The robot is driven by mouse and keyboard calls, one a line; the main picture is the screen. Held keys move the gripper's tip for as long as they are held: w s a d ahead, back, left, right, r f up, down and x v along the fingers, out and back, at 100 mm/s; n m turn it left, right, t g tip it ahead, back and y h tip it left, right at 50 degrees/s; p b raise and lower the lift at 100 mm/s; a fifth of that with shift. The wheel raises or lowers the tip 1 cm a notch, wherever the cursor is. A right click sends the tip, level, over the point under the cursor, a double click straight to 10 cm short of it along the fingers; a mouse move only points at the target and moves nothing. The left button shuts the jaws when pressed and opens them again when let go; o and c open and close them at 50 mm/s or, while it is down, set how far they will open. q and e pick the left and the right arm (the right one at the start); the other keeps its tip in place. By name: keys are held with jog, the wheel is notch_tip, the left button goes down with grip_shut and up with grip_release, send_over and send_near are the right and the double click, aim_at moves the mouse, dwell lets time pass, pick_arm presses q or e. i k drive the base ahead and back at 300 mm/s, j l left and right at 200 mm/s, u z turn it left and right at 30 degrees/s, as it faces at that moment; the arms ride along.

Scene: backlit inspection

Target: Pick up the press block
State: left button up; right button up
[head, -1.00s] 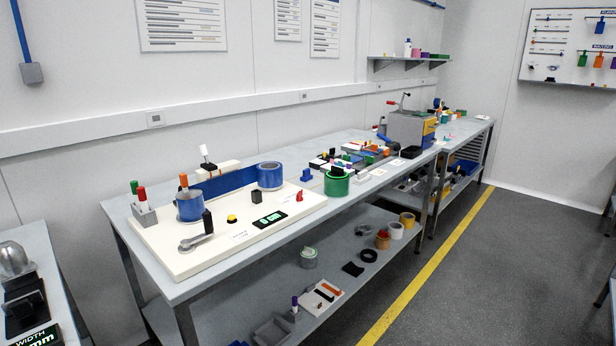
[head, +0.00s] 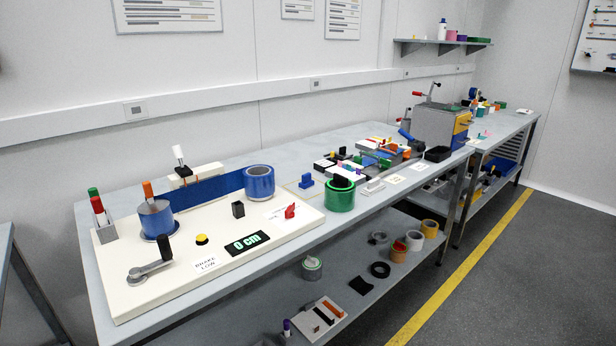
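No part carries a readable press block label, so I cannot tell for sure which one it is. A small blue block (head: 306,182) with a raised grip sits on the bench, right of the white board (head: 150,300). A pale block with a raised top (head: 374,186) lies right of the green roll (head: 340,197). Neither of my grippers is in the head view, and nothing is seen touching these blocks.
A machine (head: 440,127) stands farther right. The dark floor in front is clear.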

aim_at(307, 183)
jog(key=i+l+u, duration=0.1)
jog(key=i+l, duration=0.5)
jog(key=l, duration=0.15)
jog(key=i+l, duration=0.1)
jog(key=l, duration=0.2)
jog(key=i+l+u, duration=0.2)
jog(key=l, duration=0.35)
